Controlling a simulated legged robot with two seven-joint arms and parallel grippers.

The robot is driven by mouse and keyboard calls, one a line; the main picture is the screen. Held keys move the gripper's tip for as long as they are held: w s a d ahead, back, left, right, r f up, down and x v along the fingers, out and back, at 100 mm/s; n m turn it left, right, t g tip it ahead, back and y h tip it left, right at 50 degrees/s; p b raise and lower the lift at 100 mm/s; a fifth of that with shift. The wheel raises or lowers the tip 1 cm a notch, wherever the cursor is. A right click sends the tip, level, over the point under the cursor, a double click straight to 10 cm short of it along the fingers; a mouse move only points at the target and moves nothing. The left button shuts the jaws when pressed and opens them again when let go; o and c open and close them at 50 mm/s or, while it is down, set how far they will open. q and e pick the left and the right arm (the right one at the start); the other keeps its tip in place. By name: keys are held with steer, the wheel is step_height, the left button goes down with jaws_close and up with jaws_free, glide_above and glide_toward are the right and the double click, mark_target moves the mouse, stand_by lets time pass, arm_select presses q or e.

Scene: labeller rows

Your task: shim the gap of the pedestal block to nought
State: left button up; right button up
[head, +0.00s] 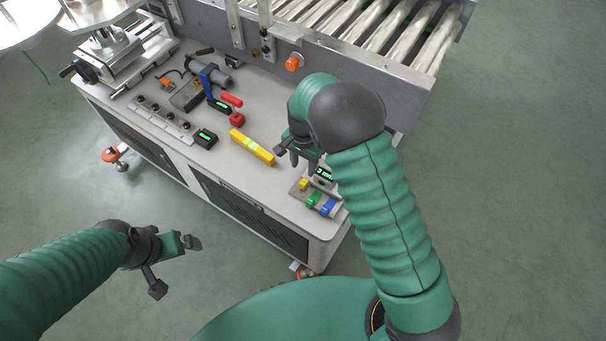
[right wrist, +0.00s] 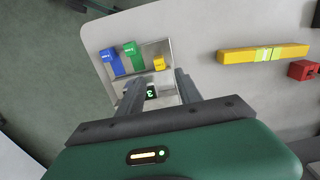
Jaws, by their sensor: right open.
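A small block with a lit green display (head: 324,174), which looks like the pedestal block, stands at the near right end of the bench. In the right wrist view its display (right wrist: 152,92) shows between my fingers; its gap cannot be made out. Beside it on a pale tray (right wrist: 123,46) lie a yellow shim (head: 304,184), a green shim (head: 313,200) and a blue shim (head: 328,206). My right gripper (head: 295,157) is open and empty above the block, partly hidden by its arm. My left gripper (head: 176,265) is open and empty, off the bench's near side.
A yellow bar (head: 252,147) lies left of my right gripper. Further left are a red piece (head: 237,119), a black display unit (head: 205,138) and a blue stand (head: 206,78). A roller conveyor (head: 370,30) with an orange knob (head: 294,62) bounds the back.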

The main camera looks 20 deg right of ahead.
step_height(320, 180, up, 6)
stand_by(0.5)
